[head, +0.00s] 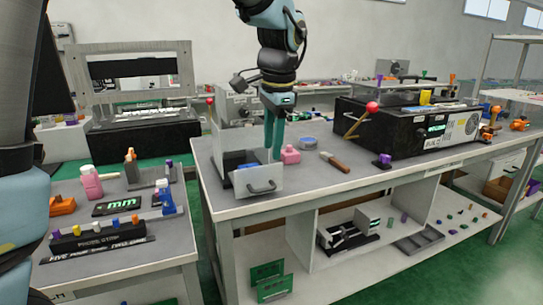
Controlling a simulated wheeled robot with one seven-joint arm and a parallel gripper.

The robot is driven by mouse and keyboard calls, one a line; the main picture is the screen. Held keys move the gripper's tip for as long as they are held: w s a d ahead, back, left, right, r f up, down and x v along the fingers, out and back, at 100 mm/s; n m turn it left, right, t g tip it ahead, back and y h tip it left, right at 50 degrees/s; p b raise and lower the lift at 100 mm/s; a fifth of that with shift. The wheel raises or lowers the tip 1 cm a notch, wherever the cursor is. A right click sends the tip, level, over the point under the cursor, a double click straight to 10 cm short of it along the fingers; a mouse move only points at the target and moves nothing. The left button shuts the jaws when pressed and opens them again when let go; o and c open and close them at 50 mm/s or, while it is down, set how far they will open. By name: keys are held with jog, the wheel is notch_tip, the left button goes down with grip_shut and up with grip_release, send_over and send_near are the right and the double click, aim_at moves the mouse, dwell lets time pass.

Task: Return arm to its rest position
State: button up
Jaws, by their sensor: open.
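My gripper (274,135) hangs pointing down from my arm at the top middle of the head view. Its teal fingers are just behind a small white open box (256,180) with a black handle on its front, near the left end of the workbench (330,198). The fingers look close together from this angle, and I see nothing held between them. A small pink item (290,155) stands just right of the fingers. Whether the fingertips touch the box or the bench is hidden.
A black machine (400,128) with a red-knobbed lever (361,120) stands right on the bench. A brown-handled tool (335,162) and a blue-grey round item (308,143) lie nearer. A lower table (175,237) with small parts stands left. Green floor shows between the tables.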

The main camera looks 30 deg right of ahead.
dwell(0.5)
jog(key=w+a+f+n+p, duration=0.1)
jog(key=w+a+f+n, duration=0.15)
jog(key=a, duration=0.45)
jog(key=w+a+f+n, duration=0.1)
jog(key=w+a+n, duration=0.1)
jog(key=a+n, duration=0.35)
jog(key=w+a+f+n+p, duration=0.1)
jog(key=w+a+f, duration=0.1)
jog(key=a, duration=0.6)
jog(key=s+a+f+n, duration=0.2)
jog(key=a+n, duration=0.2)
jog(key=a, duration=0.4)
jog(key=s+a+f+n, duration=0.3)
jog(key=a+n, duration=0.2)
jog(key=a, duration=0.2)
jog(key=shift+a+p, duration=0.35)
jog(key=shift+a, duration=0.05)
